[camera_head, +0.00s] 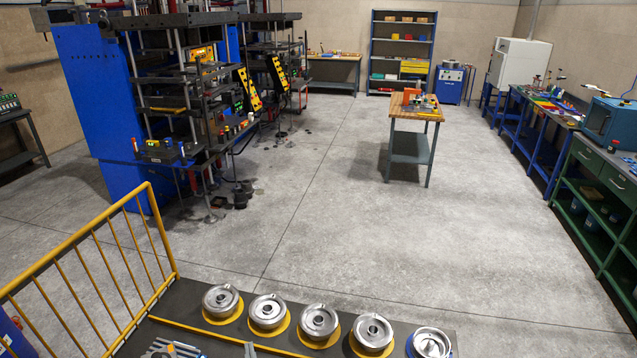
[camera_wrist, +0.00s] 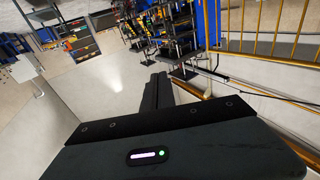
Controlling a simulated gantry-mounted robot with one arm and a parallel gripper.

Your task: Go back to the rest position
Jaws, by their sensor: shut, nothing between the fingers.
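My gripper (camera_wrist: 158,80) shows in the wrist view as two dark fingers side by side beyond a wide black body with a small lit indicator. The fingers are together and hold nothing. They point out over the grey floor toward the press area and touch nothing that I can see. I cannot make out my gripper for sure in the head view.
Several round metal moulds (camera_head: 319,321) stand in a row on a dark platform (camera_head: 190,298) beside a yellow railing (camera_head: 95,265). A blue press (camera_head: 100,95) is at left, a small wood-topped table (camera_head: 413,112) further back, green cabinets (camera_head: 600,190) at right.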

